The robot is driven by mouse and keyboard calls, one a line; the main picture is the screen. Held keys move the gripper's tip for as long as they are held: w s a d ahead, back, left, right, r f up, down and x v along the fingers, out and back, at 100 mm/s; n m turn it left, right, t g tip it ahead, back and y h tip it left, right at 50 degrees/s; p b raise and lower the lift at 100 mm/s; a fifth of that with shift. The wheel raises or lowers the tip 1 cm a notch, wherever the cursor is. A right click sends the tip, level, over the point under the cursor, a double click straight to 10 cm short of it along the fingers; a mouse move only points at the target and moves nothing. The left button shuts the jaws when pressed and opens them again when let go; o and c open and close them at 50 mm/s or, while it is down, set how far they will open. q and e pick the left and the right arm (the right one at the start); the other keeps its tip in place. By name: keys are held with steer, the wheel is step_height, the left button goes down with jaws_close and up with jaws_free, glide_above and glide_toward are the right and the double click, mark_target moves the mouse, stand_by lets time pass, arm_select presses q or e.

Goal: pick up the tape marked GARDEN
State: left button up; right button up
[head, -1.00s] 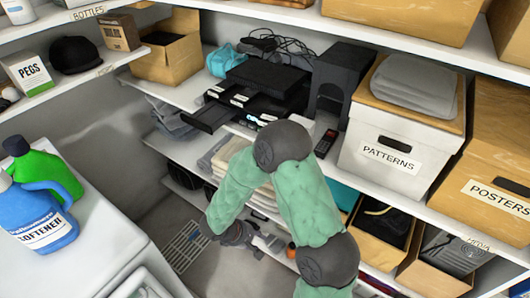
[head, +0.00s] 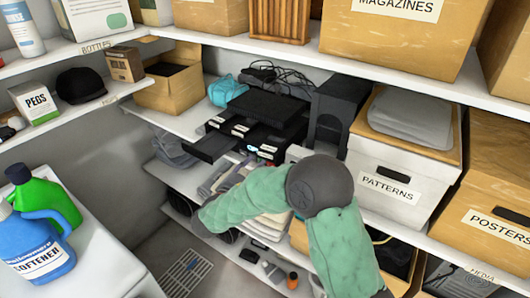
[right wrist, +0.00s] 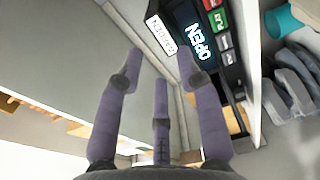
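The GARDEN label (right wrist: 160,34) is white, on the front of a dark piece at the top middle of the right wrist view. In the head view black players (head: 255,125) stand on the middle shelf, one with a part sticking out to the left; GARDEN is not readable there. My right forearm crosses below them. My left gripper is out of view.
A white PATTERNS box (head: 395,190) and a POSTERS box (head: 490,180) stand right of the players. Shelf boards lie above and below.

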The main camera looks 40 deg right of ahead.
mark_target(265, 154)
steer(key=p+x, duration=0.1)
steer(key=x, duration=0.2)
steer(key=shift+d, duration=0.25)
steer(key=shift+b+x, duration=0.6)
steer(key=shift+x, duration=0.35)
steer(key=shift+b+x, duration=0.55)
steer(key=shift+x, duration=0.2)
steer(key=shift+w, duration=0.1)
jaws_close()
steer(key=shift+r+p, duration=0.45)
steer(key=shift+r, duration=0.85)
